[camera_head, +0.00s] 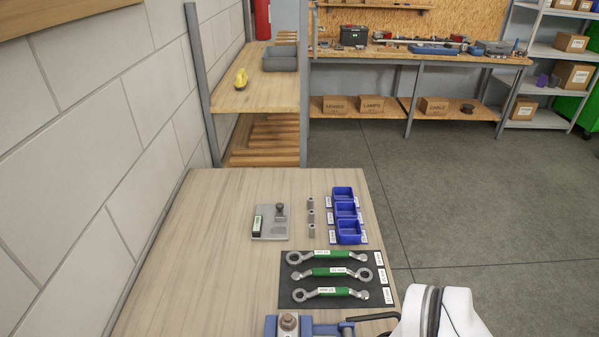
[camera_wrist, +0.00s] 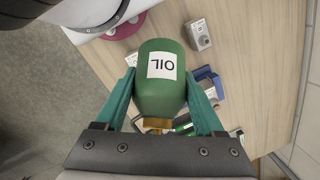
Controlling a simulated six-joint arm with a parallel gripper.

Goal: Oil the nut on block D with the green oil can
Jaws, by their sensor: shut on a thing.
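My gripper (camera_wrist: 160,72) is shut on the green oil can (camera_wrist: 160,105), with a teal finger on each side. The can has a white label reading OIL and a brass-coloured part at its lower end in the wrist view. A grey block (camera_wrist: 198,35) with a small label stands on the table, apart from the can; its letter is too small to read. In the head view a nut (camera_head: 289,321) sits on a block at the blue vise (camera_head: 325,328), cut by the bottom edge. I cannot tell which block is D. The can and gripper are outside the head view.
Green-handled wrenches (camera_head: 335,271) lie on a black mat (camera_head: 292,301). Blue bins (camera_head: 347,231), small grey blocks (camera_head: 311,216) and a grey plate (camera_head: 268,232) lie behind them. The left part of the table (camera_head: 205,270) is clear. A wall (camera_head: 90,130) borders the left side.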

